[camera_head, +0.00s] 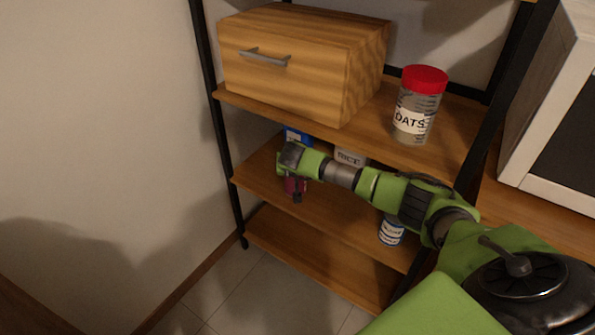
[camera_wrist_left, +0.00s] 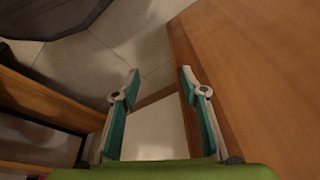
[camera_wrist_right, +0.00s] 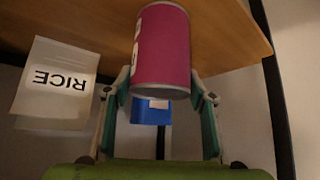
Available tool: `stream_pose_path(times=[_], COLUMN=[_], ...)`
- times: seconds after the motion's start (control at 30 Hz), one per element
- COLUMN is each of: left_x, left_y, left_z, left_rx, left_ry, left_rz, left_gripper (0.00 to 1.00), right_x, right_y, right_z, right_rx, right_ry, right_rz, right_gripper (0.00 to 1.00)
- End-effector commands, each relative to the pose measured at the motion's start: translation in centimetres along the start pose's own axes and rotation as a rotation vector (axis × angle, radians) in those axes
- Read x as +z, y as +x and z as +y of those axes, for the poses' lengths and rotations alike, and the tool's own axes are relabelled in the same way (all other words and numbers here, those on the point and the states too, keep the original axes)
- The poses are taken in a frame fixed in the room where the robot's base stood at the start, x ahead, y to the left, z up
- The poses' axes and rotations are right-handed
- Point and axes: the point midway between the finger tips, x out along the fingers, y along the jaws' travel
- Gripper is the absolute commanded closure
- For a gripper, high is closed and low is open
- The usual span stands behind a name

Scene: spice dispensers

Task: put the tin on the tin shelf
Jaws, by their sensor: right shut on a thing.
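The tin is a magenta can (camera_wrist_right: 163,45) with a metal rim, between the fingers of my right gripper (camera_wrist_right: 159,92). That gripper is shut on it. In the head view, the right gripper (camera_head: 296,172) is at the left part of the middle shelf (camera_head: 330,207), with a little of the tin (camera_head: 291,186) showing. I cannot tell whether the tin touches the board. My left gripper (camera_wrist_left: 158,85) is open and empty in the left wrist view, above a tiled floor beside a wooden surface. It is outside the head view.
A blue item (camera_head: 297,137) and a white RICE container (camera_head: 350,157) stand behind my right arm. A blue and white can (camera_head: 391,231) is at the shelf's right. Above are a wooden drawer box (camera_head: 300,65) and a red-lidded OATS jar (camera_head: 419,105). The bottom shelf (camera_head: 310,258) looks bare.

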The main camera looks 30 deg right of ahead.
Motion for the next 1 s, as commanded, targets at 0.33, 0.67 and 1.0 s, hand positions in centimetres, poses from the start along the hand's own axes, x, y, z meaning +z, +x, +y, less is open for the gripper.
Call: stream_pose_path(times=[0.33, 0.67, 1.0], left_x=[-0.08, -0.24, -0.35], left_y=[-0.21, -0.76, -0.81], left_z=[-0.01, -0.02, -0.04], left_rx=[0.000, 0.000, -0.001], left_ry=[0.000, -0.001, -0.001], left_rz=[0.002, 0.004, 0.008], left_gripper=[0.60, 0.60, 0.60], right_x=[-0.09, 0.15, 0.01], right_y=[0.01, 0.15, -0.02], right_z=[-0.06, -0.01, -0.01], right_rx=[-0.001, 0.000, 0.000], right_ry=[0.001, 0.000, 0.000], right_rz=[0.003, 0.000, 0.000], right_gripper=[0.84, 0.33, 0.33])
